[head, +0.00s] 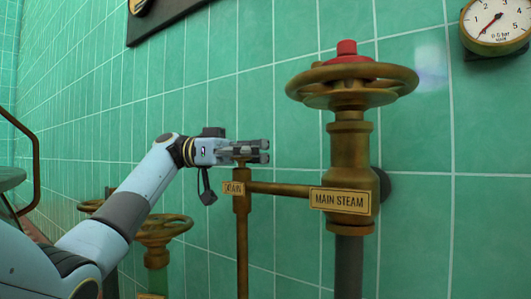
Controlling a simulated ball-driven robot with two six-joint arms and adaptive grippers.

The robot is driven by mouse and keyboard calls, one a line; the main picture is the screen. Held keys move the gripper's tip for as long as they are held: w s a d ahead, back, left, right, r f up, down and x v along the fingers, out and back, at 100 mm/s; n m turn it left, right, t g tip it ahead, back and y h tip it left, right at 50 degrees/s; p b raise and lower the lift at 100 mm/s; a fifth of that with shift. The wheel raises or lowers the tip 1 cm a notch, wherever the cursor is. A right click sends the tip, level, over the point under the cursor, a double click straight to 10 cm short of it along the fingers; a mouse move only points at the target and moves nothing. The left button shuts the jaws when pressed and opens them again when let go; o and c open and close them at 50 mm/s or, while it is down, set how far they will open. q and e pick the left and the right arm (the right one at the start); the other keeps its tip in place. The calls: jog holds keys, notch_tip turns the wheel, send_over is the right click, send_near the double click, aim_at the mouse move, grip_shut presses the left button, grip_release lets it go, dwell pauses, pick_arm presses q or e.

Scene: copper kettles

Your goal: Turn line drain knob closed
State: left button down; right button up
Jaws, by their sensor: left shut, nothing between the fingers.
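The line drain valve is a thin brass pipe (242,215) with a DRAIN label (233,188). Its small brass knob (241,163) sits at the top of this pipe and is mostly hidden by my left gripper. My left gripper (264,151) is shut with nothing between its fingers. It lies level at the height of the knob, its fingers pointing right. I cannot tell whether the fingers touch the knob. My right gripper is not in view.
The main steam valve (350,160) stands to the right, with a large brass handwheel (352,82) and red cap. A side pipe (282,188) joins it to the drain. Another handwheel (163,228) is below my left arm. A pressure gauge (495,22) hangs upper right on the green tiled wall.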

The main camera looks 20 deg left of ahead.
pick_arm(q)
jog(key=shift+a, duration=0.2)
jog(key=c, duration=1.9)
grip_release()
jog(key=shift+a+f, duration=0.1)
jog(key=shift+a, duration=0.25)
jog(key=o, duration=0.7)
jog(key=shift+s+d, duration=0.1)
jog(key=shift+c, duration=0.2)
jog(key=shift+o, duration=0.5)
jog(key=shift+d, duration=0.1)
jog(key=w+a, duration=0.1)
jog(key=a, duration=1.1)
jog(key=shift+w, duration=0.15)
